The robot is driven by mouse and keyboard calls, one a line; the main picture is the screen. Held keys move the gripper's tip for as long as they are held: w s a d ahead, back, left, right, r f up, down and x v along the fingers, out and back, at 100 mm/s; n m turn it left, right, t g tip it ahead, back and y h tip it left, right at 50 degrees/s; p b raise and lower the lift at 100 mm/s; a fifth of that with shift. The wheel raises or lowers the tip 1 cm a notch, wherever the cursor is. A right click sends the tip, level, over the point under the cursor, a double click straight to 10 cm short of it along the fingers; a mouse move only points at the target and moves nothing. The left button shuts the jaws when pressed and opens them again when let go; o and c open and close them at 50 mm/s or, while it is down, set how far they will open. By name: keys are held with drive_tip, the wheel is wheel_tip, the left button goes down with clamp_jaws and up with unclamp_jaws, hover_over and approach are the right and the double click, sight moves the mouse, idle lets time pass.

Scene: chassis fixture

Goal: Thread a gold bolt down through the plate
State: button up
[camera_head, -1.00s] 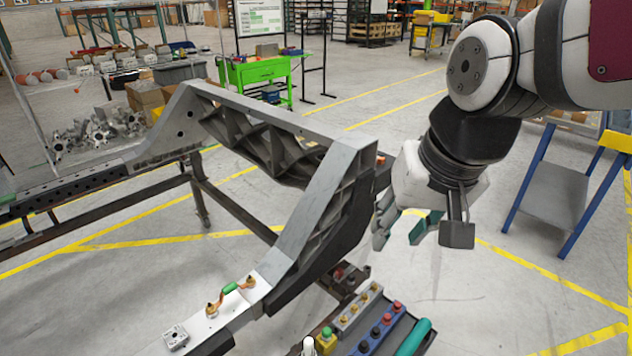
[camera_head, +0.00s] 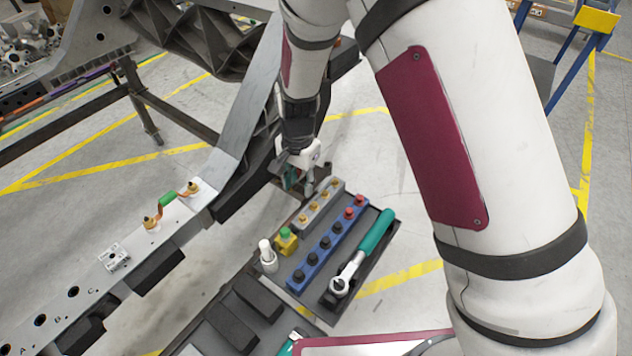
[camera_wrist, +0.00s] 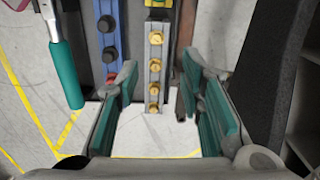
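Several gold bolts stand in a row in a grey holder (camera_head: 306,223); one gold bolt (camera_head: 326,193) is near the gripper. In the wrist view the gold bolts (camera_wrist: 155,65) line up between the fingers. My gripper (camera_head: 298,181) is over the far end of the holder, fingers apart. In the wrist view my gripper (camera_wrist: 160,95) is open with teal pads and nothing between them is held. Whether a fingertip touches the holder is unclear. The pale plate (camera_head: 180,215) lies along the chassis rail at left, with dark holes lettered A, B and C.
A blue holder (camera_head: 312,256) with black and red bolts, a teal-handled ratchet (camera_head: 362,257), a yellow-and-green block (camera_head: 287,240) and a white cylinder (camera_head: 267,256) share the tray.

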approach(303, 216)
drive_tip(key=shift+m, duration=0.3)
drive_tip(key=shift+w+a+f+b, duration=0.1)
drive_tip(key=shift+a+f+b, duration=0.05)
drive_tip(key=shift+f+b, duration=2.25)
drive_tip(key=shift+f, duration=0.3)
drive_tip(key=shift+f+b, duration=0.75)
drive_tip(key=shift+f, duration=1)
drive_tip(key=shift+r, duration=0.25)
clamp_jaws()
